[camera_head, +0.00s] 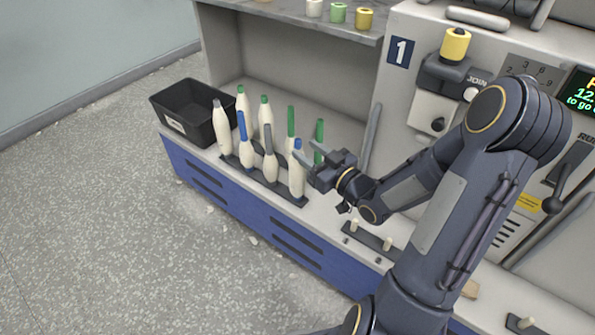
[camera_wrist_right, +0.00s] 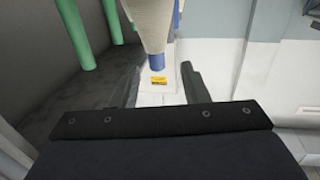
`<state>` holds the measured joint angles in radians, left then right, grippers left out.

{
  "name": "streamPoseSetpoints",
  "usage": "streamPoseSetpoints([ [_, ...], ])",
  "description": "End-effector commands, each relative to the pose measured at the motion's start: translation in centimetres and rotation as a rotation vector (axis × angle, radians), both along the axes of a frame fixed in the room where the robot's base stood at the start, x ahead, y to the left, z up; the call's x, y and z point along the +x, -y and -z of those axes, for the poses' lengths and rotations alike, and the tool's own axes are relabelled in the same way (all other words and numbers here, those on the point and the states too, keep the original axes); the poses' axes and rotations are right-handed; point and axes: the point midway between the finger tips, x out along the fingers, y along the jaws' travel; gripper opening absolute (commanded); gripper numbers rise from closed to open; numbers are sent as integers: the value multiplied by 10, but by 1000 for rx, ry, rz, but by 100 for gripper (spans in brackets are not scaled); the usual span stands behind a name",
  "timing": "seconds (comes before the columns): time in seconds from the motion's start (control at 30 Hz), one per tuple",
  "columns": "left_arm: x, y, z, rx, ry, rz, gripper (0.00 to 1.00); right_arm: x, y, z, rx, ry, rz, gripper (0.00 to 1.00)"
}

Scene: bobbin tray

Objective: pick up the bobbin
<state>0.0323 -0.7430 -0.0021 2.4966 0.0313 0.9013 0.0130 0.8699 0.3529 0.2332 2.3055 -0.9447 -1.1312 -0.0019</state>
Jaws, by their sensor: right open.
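Cream bobbins with coloured tips stand upright in two rows on a dark tray (camera_head: 233,161). The nearest is a blue-tipped bobbin (camera_head: 297,176) at the right end of the front row. My right gripper (camera_head: 309,170) is open beside its upper part; the head view does not show clearly whether they touch. In the right wrist view, a cream bobbin (camera_wrist_right: 147,22) with a blue tip (camera_wrist_right: 157,67) lies ahead of the open right gripper (camera_wrist_right: 160,82), in line with the gap between the fingers. My left gripper is out of view.
A black bin (camera_head: 185,112) stands left of the bobbins. Green tubes (camera_head: 319,138) stand behind the front row. A machine panel (camera_head: 415,60) is at the right, and a shelf (camera_head: 300,22) with small spools overhangs the back. Short pegs (camera_head: 387,243) stand at the front right.

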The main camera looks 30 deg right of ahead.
Motion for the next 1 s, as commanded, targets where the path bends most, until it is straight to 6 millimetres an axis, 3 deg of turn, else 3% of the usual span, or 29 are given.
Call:
streamPoseSetpoints([
  [0.3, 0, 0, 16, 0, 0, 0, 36, 44, -6, 2, 0, 1, -1, 41],
  [0.6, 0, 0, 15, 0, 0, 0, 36, 48, -6, 1, 0, -2, 1, 41],
  [0.9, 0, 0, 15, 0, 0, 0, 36, 48, -6, 1, 0, -2, 1, 2],
  [1.0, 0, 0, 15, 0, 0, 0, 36, 48, -6, 1, 0, -2, 1, 0],
])
